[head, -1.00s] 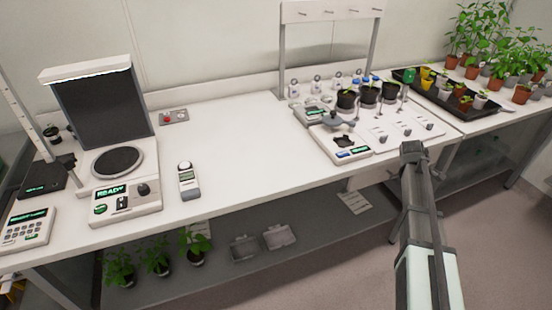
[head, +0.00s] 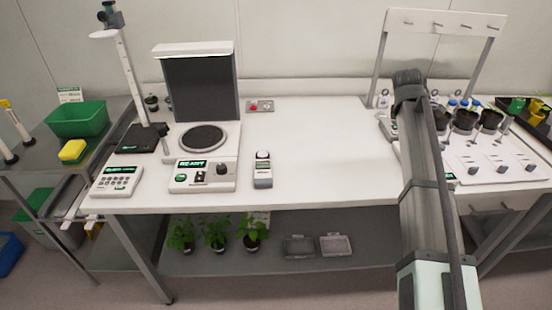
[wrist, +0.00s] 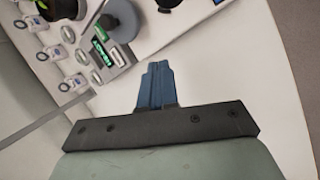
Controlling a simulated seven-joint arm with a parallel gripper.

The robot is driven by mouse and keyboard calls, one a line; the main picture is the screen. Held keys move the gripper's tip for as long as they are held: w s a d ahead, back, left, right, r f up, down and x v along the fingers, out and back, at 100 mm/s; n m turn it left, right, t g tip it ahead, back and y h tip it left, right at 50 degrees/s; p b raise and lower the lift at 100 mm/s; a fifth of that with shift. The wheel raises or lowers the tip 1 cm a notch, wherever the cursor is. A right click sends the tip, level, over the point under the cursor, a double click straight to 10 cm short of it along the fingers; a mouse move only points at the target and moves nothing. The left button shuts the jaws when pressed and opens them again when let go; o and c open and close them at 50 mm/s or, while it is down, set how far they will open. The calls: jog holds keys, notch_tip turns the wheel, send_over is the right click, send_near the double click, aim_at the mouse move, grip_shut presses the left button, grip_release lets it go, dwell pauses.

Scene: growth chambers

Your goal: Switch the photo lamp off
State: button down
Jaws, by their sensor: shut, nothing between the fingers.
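The photo stand has a pale lamp bar (head: 193,48) across the top of a dark upright panel, and the bar looks bright. Its white base (head: 213,177) carries a round dark plate, a lit green display, a small dark switch (head: 200,177) and a black knob (head: 222,169). It stands on the left part of the bench. My gripper (wrist: 157,84) is shut and empty in the wrist view, above the bench near a small device with a green display. In the head view my arm is at the right, well apart from the photo stand; the fingertips cannot be made out there.
A keypad device (head: 116,181) and a stand with a tall post (head: 128,85) are left of the photo stand. A handheld meter (head: 262,170) lies to its right. The bench middle (head: 325,150) is clear. Pots and a rack frame stand at right.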

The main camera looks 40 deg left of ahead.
jog(key=s+a+r+n+y, duration=0.1)
jog(key=s+a+r, duration=0.1)
jog(key=s+a, duration=0.35)
jog(key=s+a+r+n, duration=0.1)
jog(key=s+a+r, duration=0.1)
jog(key=a, duration=0.6)
jog(key=n+g+y, duration=0.1)
jog(key=n+g, duration=0.2)
jog(key=g, duration=0.1)
send_over(200, 173)
jog(key=s+d, duration=0.2)
jog(key=shift+w+a, duration=0.2)
jog(key=shift+a, duration=0.05)
jog(key=shift+f, duration=0.1)
jog(key=f, duration=0.4)
jog(key=w+f, duration=0.1)
jog(key=f, duration=0.4)
jog(key=a+f, duration=0.1)
jog(key=f, duration=0.3)
jog(key=shift+w+a+f, duration=0.1)
jog(key=shift+w+f, duration=0.05)
jog(key=shift+f, duration=0.25)
